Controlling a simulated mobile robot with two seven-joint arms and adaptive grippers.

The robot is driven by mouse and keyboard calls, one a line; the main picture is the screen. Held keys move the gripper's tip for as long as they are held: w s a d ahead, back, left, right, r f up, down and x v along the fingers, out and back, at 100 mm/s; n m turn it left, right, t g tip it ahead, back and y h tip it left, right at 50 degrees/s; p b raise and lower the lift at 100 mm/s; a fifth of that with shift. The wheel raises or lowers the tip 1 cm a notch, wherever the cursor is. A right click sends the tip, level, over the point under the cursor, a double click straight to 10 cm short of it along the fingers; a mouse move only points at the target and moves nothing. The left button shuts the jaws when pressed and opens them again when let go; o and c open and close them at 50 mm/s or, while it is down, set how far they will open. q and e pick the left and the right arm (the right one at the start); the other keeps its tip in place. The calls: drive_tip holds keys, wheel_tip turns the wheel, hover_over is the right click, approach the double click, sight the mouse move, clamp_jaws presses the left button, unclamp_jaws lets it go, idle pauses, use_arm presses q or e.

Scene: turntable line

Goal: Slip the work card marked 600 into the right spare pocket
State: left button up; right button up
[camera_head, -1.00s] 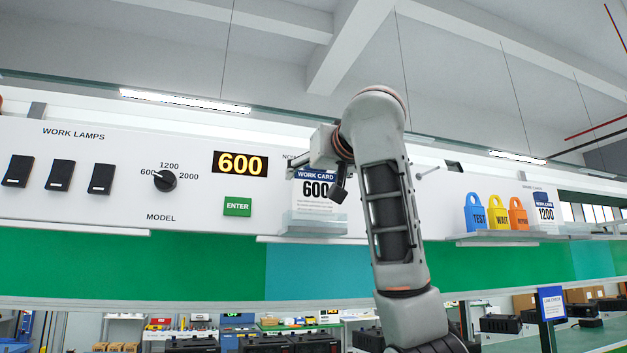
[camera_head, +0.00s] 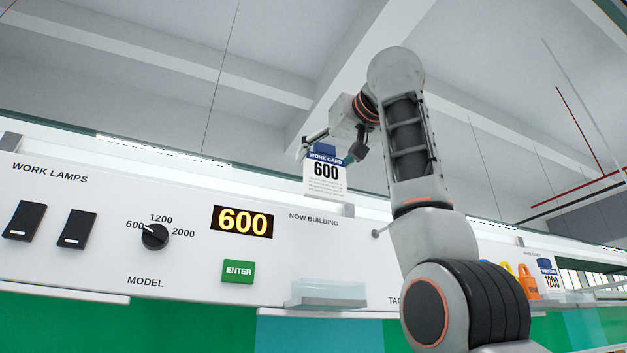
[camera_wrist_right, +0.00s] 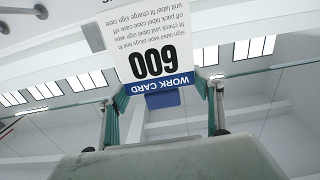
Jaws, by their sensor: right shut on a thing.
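The work card marked 600 (camera_head: 325,180) is white with a blue top band. My right gripper (camera_head: 330,150) is shut on its top edge and holds it up above the board's top edge. In the right wrist view the card (camera_wrist_right: 160,50) appears upside down between the two fingers of the gripper (camera_wrist_right: 165,95). The clear pocket under NOW BUILDING (camera_head: 328,293) is empty. At the right, the spare-card shelf is partly hidden behind my arm; the 1200 card (camera_head: 551,282) stands there. The right spare pocket cannot be told apart. My left gripper is not in view.
The white board carries lamp switches (camera_head: 25,220), a model dial (camera_head: 155,237) pointing at 600, a display (camera_head: 243,222) reading 600 and a green ENTER button (camera_head: 238,271). Yellow and orange tags (camera_head: 527,281) stand beside the 1200 card. The space above the board is open.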

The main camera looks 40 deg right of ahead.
drive_tip(key=shift+s+r, duration=0.2)
drive_tip(key=shift+r, duration=0.05)
drive_tip(key=shift+s, duration=0.25)
drive_tip(key=shift+b+v, duration=0.55)
drive_tip(key=shift+v, duration=0.55)
drive_tip(key=shift+b+v, duration=0.3)
drive_tip(key=shift+v, duration=0.5)
drive_tip(key=b+v, duration=0.2)
drive_tip(key=v, duration=1)
drive_tip(key=shift+b, duration=0.4)
drive_tip(key=shift+s, duration=0.15)
